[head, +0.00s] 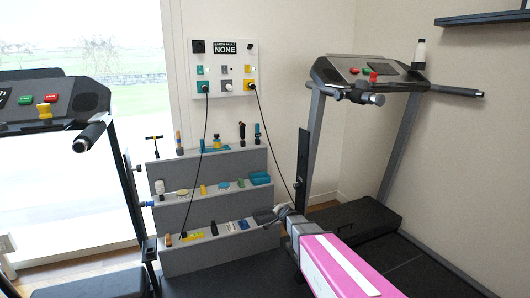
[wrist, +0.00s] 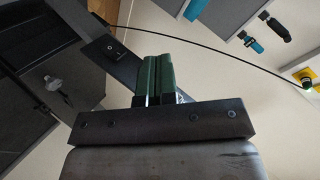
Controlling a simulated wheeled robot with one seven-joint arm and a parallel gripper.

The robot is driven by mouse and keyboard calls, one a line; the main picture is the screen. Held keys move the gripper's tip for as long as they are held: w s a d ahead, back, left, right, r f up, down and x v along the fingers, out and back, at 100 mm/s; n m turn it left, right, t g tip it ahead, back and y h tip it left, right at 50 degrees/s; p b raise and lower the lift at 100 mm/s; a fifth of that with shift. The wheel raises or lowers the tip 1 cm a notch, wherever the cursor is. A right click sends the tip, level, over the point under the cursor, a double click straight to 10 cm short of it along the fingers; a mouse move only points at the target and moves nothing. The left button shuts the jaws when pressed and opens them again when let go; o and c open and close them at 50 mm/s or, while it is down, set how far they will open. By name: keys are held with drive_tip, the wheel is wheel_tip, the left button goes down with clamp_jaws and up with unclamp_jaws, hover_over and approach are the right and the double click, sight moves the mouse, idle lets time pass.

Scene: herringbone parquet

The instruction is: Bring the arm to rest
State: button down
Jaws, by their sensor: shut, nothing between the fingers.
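My gripper (head: 266,215) is at the end of my pink and white arm, which reaches forward from the lower right in the head view. It hangs in front of the right end of the stepped grey shelf (head: 218,260). In the wrist view its two green fingers (wrist: 160,60) are together with nothing between them. From the head view I cannot tell whether the gripper touches the shelf's lowest step.
Small tools and bottles stand on the shelf. Black cables hang from the wall panel (head: 237,46), one passing close to my gripper; a cable (wrist: 215,36) also crosses the wrist view. Treadmills stand at left (head: 93,135) and right (head: 398,150).

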drive_tip(key=s+d+n+g+h, duration=0.1)
drive_tip(key=s+d+g, duration=0.3)
drive_tip(key=s, duration=0.6)
drive_tip(key=s+d+n+g+h, duration=0.1)
drive_tip(key=s+d+n+g, duration=0.3)
drive_tip(key=s, duration=0.7)
drive_tip(key=s+d+n+g+h, duration=0.1)
drive_tip(key=s+d+g, duration=0.3)
drive_tip(key=s, duration=0.7)
drive_tip(key=shift+s+n, duration=0.15)
drive_tip(key=shift+n, duration=0.75)
drive_tip(key=shift+s, duration=0.1)
